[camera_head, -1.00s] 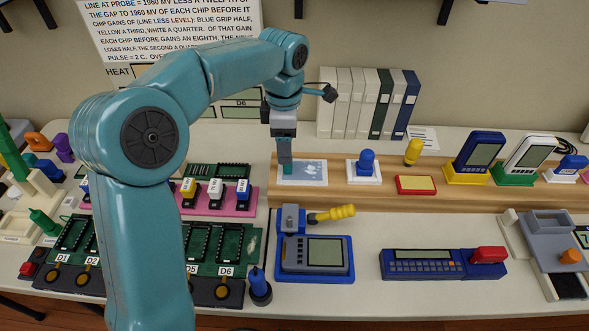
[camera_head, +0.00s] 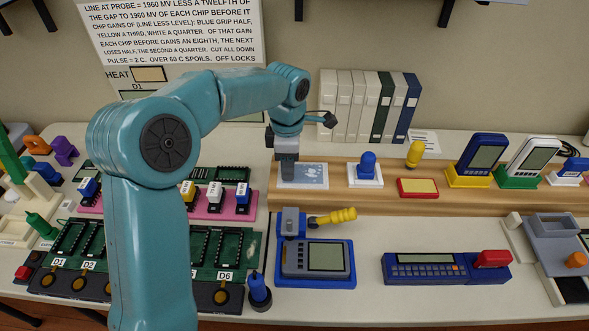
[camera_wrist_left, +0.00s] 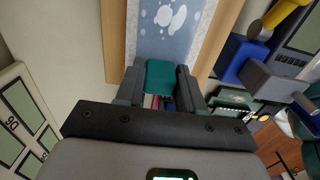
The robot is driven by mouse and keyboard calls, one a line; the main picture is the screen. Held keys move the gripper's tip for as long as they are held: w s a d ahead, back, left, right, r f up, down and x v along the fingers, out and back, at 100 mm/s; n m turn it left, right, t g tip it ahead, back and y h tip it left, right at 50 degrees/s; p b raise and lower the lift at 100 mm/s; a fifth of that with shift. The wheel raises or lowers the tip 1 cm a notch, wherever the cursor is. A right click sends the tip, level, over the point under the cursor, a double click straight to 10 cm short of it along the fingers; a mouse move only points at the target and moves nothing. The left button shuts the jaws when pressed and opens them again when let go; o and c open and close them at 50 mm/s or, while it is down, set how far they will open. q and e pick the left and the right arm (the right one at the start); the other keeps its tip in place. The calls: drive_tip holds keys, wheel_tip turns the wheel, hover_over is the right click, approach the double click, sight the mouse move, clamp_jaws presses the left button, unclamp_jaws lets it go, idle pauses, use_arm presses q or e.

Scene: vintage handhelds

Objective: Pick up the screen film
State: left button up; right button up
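The screen film (camera_head: 316,172) is a pale blue sheet with white blotches and a white border, lying at the left end of the wooden shelf. A teal block, apparently its tab (camera_wrist_left: 161,75), stands at the sheet's near end in the left wrist view. My left gripper (camera_head: 287,179) is down at the film's left part in the head view. In the wrist view its two dark fingers flank the teal block closely, with no clear gap. I cannot tell whether they press on it. The fingers hide the block in the head view. My right gripper is not in view.
A white stand with a blue knob (camera_head: 367,168) is right of the film on the wooden shelf (camera_head: 470,200). In front are a blue cradle (camera_head: 340,281) with a handheld and a yellow-handled tool (camera_head: 335,216). Green boards (camera_head: 228,247) and chips lie left.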

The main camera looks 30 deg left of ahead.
use_arm(q)
drive_tip(key=shift+r, duration=0.15)
wheel_tip(320, 180, up, 24)
drive_tip(key=p, duration=1)
idle(0.8)
idle(1.0)
wheel_tip(320, 180, up, 5)
drive_tip(key=p, duration=0.5)
drive_tip(key=shift+w, duration=0.1)
idle(0.4)
